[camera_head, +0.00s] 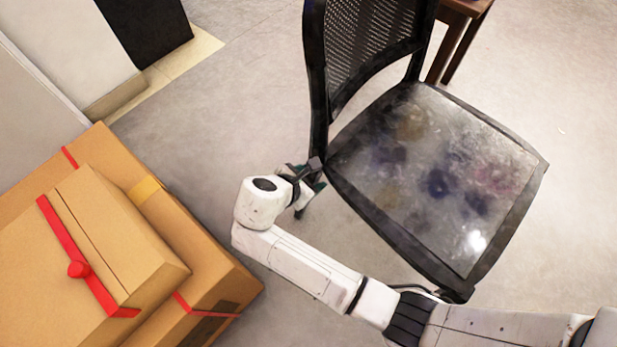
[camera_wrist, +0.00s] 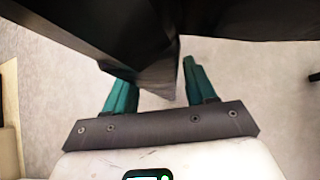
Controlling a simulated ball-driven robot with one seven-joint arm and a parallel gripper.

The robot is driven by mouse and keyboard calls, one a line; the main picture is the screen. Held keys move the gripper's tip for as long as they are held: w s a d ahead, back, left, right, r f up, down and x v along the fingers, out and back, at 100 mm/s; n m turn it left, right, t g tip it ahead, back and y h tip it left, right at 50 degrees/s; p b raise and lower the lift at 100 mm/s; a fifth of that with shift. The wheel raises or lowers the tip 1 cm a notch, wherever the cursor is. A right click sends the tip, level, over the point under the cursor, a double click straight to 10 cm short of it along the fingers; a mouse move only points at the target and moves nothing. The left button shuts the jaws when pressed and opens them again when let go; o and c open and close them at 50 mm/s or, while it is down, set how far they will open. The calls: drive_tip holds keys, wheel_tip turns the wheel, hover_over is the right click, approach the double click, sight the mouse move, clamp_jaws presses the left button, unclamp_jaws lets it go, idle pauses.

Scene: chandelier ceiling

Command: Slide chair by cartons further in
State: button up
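The chair (camera_head: 430,185) has a dark frame, a mesh back and a stained, shiny grey seat. It stands right of the cartons (camera_head: 90,250), which are stacked brown boxes with red straps. My gripper (camera_head: 308,187) is at the chair's near left side, by the lower end of the back post. In the wrist view my gripper (camera_wrist: 152,78) has its teal fingers spread. A dark part of the chair (camera_wrist: 160,70) reaches between them, with a gap at the right finger. The left fingertip is partly hidden by the frame, so contact there cannot be told.
A wooden table or stool (camera_head: 457,35) shows its legs behind the chair. A pale wall block and a black panel (camera_head: 148,30) stand at the upper left. The grey floor is clear right of the chair and between the cartons and the chair's back.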

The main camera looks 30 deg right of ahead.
clamp_jaws()
idle(0.3)
idle(0.8)
